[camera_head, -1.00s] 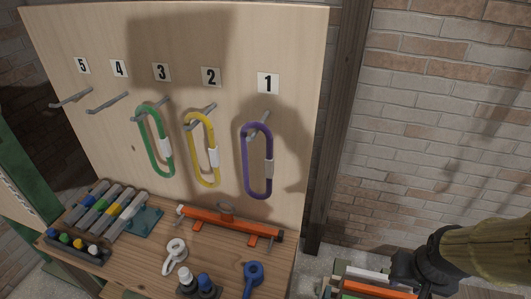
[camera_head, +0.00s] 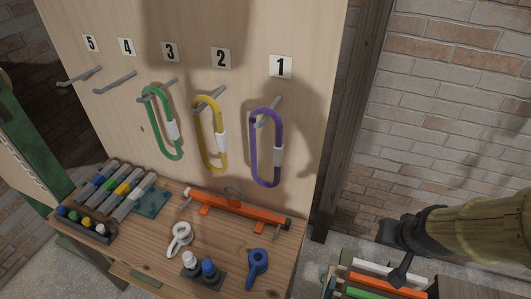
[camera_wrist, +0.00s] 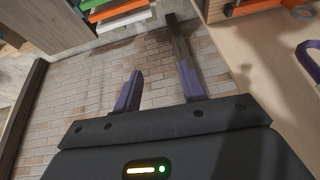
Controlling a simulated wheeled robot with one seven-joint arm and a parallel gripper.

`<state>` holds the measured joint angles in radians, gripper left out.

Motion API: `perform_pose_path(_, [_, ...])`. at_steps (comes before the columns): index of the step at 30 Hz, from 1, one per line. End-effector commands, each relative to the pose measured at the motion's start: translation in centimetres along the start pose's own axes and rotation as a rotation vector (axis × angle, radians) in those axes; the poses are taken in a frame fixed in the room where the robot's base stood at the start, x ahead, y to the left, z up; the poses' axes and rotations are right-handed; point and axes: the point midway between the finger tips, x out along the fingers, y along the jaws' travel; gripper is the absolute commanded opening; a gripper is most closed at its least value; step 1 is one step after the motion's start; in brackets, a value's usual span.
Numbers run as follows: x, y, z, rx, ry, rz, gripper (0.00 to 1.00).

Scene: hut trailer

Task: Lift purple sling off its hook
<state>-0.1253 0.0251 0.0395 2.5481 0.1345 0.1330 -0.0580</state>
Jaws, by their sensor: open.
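The purple sling (camera_head: 266,150), a long closed loop with a white sleeve on its right side, hangs from the metal hook under label 1 on the wooden board. Part of it also shows at the right edge of the wrist view (camera_wrist: 309,62). My gripper (camera_wrist: 160,88) is open and empty, its two dark purple-grey fingers apart before the brick wall. In the head view my gripper (camera_head: 402,268) is at the lower right, well to the right of the sling and lower in the picture. Its fingertips are hard to make out there.
A yellow sling (camera_head: 211,135) and a green sling (camera_head: 163,122) hang on hooks 2 and 3; hooks 4 and 5 are empty. The bench (camera_head: 220,215) below carries an orange tool (camera_head: 237,208) and small items. A post (camera_head: 352,120) stands right of the board. Coloured slats (camera_head: 380,285) lie below my gripper.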

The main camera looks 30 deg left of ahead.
Motion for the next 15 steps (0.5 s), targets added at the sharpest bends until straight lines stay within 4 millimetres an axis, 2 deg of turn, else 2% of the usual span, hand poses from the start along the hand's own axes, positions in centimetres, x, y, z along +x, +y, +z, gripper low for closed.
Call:
perform_pose_path(1, [0.7,-2.4,-1.1,-0.036,0.062,-0.031,0.41])
perform_pose_path(3, [1.0,-5.7,-2.8,-0.072,0.168,-0.072,0.41])
perform_pose_path(7, [0.7,-11.7,-5.2,-0.123,0.362,-0.137,0.41])
perform_pose_path(11, [-0.6,-17.4,-6.4,-0.157,0.544,-0.186,0.41])
perform_pose_path(15, [-2.7,-22.6,-6.2,-0.176,0.727,-0.216,0.41])
